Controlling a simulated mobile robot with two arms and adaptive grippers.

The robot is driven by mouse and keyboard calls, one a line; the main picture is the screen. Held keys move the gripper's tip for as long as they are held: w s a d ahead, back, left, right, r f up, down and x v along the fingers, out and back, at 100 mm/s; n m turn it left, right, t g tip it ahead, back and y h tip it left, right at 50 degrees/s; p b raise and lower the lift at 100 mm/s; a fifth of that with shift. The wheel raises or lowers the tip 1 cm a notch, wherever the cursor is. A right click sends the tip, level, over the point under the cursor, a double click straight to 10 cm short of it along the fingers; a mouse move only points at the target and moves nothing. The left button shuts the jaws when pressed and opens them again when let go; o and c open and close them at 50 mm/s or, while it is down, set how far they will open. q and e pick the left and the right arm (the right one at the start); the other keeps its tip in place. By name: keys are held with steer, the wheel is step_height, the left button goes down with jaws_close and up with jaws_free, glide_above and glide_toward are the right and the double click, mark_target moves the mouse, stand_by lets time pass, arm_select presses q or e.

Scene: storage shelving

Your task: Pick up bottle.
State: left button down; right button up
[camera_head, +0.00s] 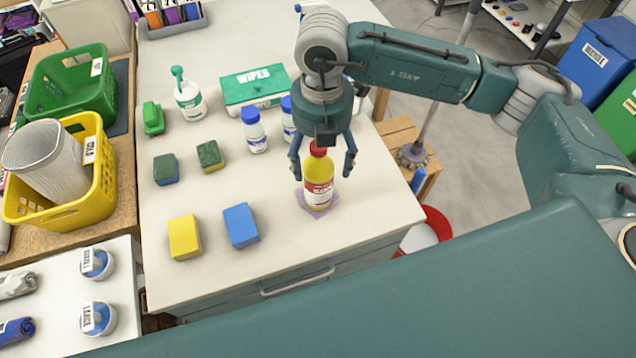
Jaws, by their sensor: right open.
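A yellow bottle (318,184) with a red cap and a red and white label stands upright on a small purple cloth near the right edge of the white counter. My right gripper (322,172) points down over it. Its two fingers are open, one on each side of the bottle's upper part, with gaps visible between fingers and bottle. The cap is partly hidden by the gripper. Two white bottles with blue caps stand behind; the left one (254,132) is clear, the other is partly hidden by the gripper. My left gripper is not in view.
A white spray bottle (189,98) and a green wipes box (254,88) stand farther back. A yellow sponge (185,238), a blue sponge (241,226) and green sponges lie left of the bottle. A yellow basket (98,186) stands at left. The counter's front is mostly clear.

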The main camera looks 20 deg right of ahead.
steer(key=f, duration=0.1)
steer(key=f+p, duration=0.1)
steer(key=f, duration=0.1)
steer(key=shift+a+f, duration=0.25)
steer(key=shift+f, duration=0.15)
steer(key=c, duration=1.6)
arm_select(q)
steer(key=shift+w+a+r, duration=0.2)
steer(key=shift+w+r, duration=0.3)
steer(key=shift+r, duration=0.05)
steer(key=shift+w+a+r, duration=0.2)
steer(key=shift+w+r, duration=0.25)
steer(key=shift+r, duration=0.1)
arm_select(e)
steer(key=shift+w, duration=0.1)
jaws_close()
